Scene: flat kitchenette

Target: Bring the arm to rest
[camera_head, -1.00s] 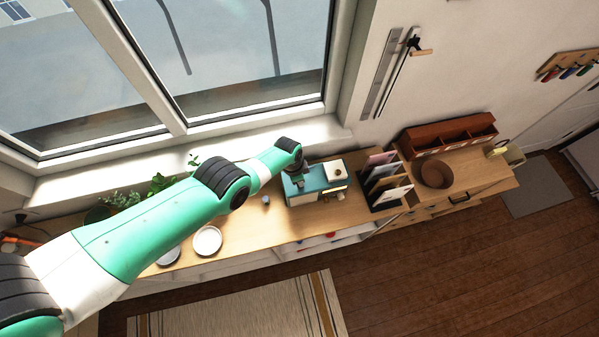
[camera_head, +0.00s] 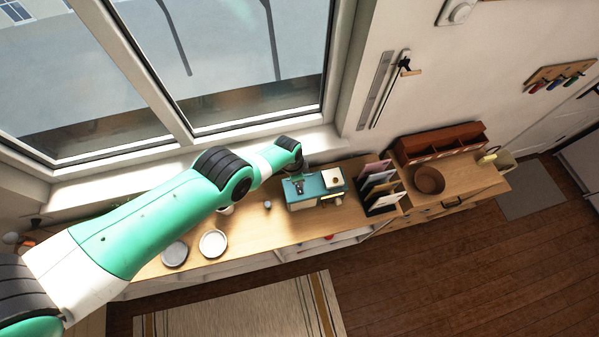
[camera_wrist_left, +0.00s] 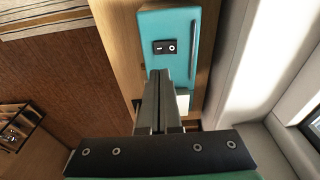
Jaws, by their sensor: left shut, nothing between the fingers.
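My left arm reaches in from the left in the head view and ends above the teal box-shaped appliance (camera_head: 316,189) on the wooden counter (camera_head: 268,232). My left gripper (camera_wrist_left: 165,74) is shut and empty in the wrist view. Its fingers point toward the appliance (camera_wrist_left: 178,22), whose teal face has a black switch panel and a long dark slot or bar. I cannot tell how close the fingertips are to that face. My right gripper is in neither view.
Two round plates, one pale (camera_head: 213,244) and one grey (camera_head: 174,254), lie near my left arm. A file rack (camera_head: 380,188), a brown bowl (camera_head: 429,180) and a reddish-brown shelf unit (camera_head: 440,143) stand to the right. The window (camera_head: 230,60) is behind.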

